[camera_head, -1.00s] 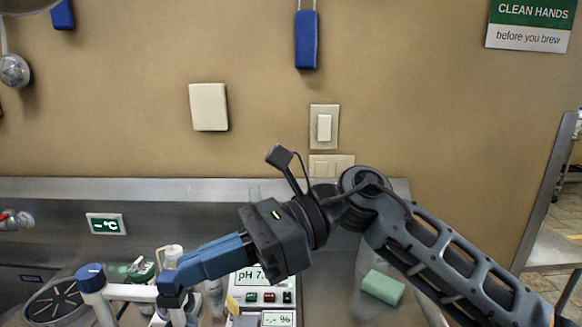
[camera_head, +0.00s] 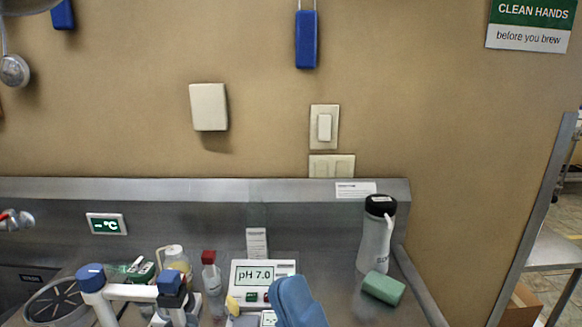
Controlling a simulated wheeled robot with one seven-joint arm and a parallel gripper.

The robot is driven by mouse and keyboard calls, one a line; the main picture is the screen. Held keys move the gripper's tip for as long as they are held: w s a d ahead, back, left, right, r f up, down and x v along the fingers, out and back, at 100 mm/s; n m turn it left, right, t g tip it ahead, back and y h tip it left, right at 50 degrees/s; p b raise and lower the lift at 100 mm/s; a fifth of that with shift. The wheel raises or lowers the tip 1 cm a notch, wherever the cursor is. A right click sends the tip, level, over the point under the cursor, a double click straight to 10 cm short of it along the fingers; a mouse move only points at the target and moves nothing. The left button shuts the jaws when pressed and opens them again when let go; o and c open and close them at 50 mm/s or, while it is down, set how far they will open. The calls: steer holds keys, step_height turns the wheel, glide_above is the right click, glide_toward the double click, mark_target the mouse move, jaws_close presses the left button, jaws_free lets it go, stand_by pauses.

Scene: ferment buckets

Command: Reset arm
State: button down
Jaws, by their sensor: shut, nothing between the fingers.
steer(key=s+d+f+m+g+h, duration=0.3)
steer(key=s+d+f+m+h, duration=0.6)
steer(key=s+d+f+m, duration=0.1)
steer(key=s+d+f+m+g+h, duration=0.3)
steer(key=s+d+f+m+h, duration=0.7)
steer(key=s, duration=0.4)
steer(key=shift+s+d+m+g, duration=0.4)
steer(key=shift+d+m, duration=0.1)
steer(key=shift+m, duration=0.6)
